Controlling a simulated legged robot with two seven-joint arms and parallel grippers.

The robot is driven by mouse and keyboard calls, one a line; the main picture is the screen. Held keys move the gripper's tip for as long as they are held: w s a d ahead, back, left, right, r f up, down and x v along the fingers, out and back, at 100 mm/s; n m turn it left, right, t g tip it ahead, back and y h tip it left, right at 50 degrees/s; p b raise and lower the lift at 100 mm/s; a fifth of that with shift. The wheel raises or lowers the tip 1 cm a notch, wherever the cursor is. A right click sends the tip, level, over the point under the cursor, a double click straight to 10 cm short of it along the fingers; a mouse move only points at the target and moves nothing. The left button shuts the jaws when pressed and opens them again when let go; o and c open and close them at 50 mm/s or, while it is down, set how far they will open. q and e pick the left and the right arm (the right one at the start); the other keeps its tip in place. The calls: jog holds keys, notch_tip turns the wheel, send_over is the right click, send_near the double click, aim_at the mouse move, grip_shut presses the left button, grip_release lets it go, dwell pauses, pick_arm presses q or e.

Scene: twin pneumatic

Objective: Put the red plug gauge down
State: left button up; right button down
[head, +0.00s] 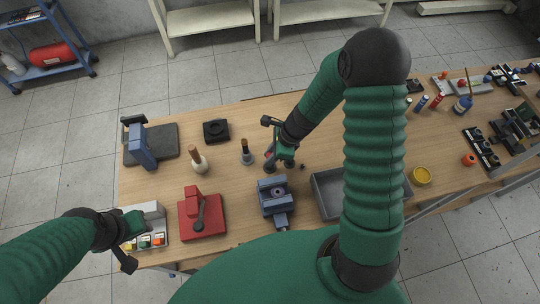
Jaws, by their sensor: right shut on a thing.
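My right gripper (278,158) is shut on the red plug gauge (269,161), low over the middle of the wooden table (230,182). Only a small reddish part of the gauge shows beside the green fingers. I cannot tell whether its lower end touches the table. My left gripper (138,226) is at the table's left end, over a pale box (152,210) with yellow, red and green pieces. Its fingers are too small to tell open from shut.
A dark wood-handled tool (246,153) stands left of the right gripper. A blue vise (272,197) is in front, with a grey tray (330,193) to its right. A red fixture (202,216) and a black square block (216,131) stand further left. Bare table lies between them.

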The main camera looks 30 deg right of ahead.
jog(key=shift+f, duration=0.1)
jog(key=c, duration=1.3)
grip_release()
